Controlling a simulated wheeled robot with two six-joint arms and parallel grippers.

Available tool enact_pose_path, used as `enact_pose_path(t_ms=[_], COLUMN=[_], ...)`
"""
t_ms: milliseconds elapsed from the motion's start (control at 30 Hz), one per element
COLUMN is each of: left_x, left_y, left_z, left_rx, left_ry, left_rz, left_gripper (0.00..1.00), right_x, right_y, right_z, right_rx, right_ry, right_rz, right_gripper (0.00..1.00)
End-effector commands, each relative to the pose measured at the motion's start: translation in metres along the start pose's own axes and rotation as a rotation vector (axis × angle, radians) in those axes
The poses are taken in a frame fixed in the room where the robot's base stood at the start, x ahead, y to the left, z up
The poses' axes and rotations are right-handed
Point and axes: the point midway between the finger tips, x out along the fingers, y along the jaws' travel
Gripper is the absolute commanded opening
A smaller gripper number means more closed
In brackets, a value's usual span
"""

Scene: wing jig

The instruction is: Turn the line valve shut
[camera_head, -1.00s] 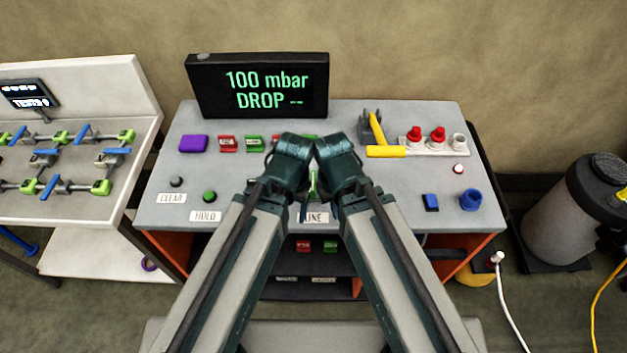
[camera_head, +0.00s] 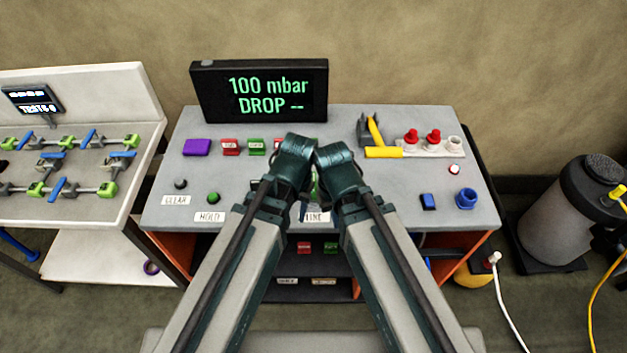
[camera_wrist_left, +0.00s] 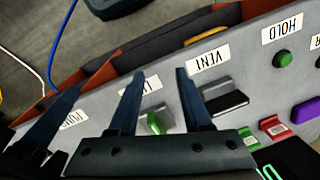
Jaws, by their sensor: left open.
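The line valve's green handle (camera_wrist_left: 157,123) stands on the grey bench top beside the LINE label (camera_wrist_left: 138,90). In the head view only a sliver of green (camera_head: 315,190) shows between my two wrists. My left gripper (camera_wrist_left: 160,75) is open, its two dark fingers on either side of the green handle in the wrist view. Whether they touch it I cannot tell. In the head view my left wrist (camera_head: 292,165) bends down over the bench. My right wrist (camera_head: 340,168) is close beside it; its jaws are mostly hidden.
The display (camera_head: 260,92) reads "100 mbar DROP --". A black block (camera_wrist_left: 227,102) by the VENT label (camera_wrist_left: 208,62) lies close to my left fingers. A side bench (camera_head: 80,215) stands left.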

Motion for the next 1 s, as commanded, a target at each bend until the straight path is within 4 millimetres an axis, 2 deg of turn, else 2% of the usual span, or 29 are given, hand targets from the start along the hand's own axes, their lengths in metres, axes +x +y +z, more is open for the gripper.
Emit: enact_pose_path(t_ms=[233,533,633,767,1000], left_x=[-0.028,-0.077,-0.089,-0.093,-0.089], left_y=[0.0,-0.002,-0.002,-0.002,-0.001], left_z=[-0.038,-0.113,-0.133,-0.143,-0.143], left_rx=[-0.072,-0.228,-0.276,-0.307,-0.311], left_ry=[0.01,0.029,0.032,0.034,0.035], left_rz=[0.024,0.074,0.091,0.101,0.103], left_gripper=[0.49,0.49,0.49,0.49,0.49], right_x=[-0.026,-0.072,-0.083,-0.086,-0.083], right_y=[0.002,0.005,0.006,0.006,0.005], right_z=[0.002,0.005,0.005,0.005,0.005], right_rx=[0.0,0.0,0.0,0.0,0.0], right_ry=[0.0,0.0,0.0,0.0,0.0], right_rz=[-0.001,-0.003,-0.003,-0.004,-0.004], right_gripper=[0.0,0.0,0.0,0.0,0.0])
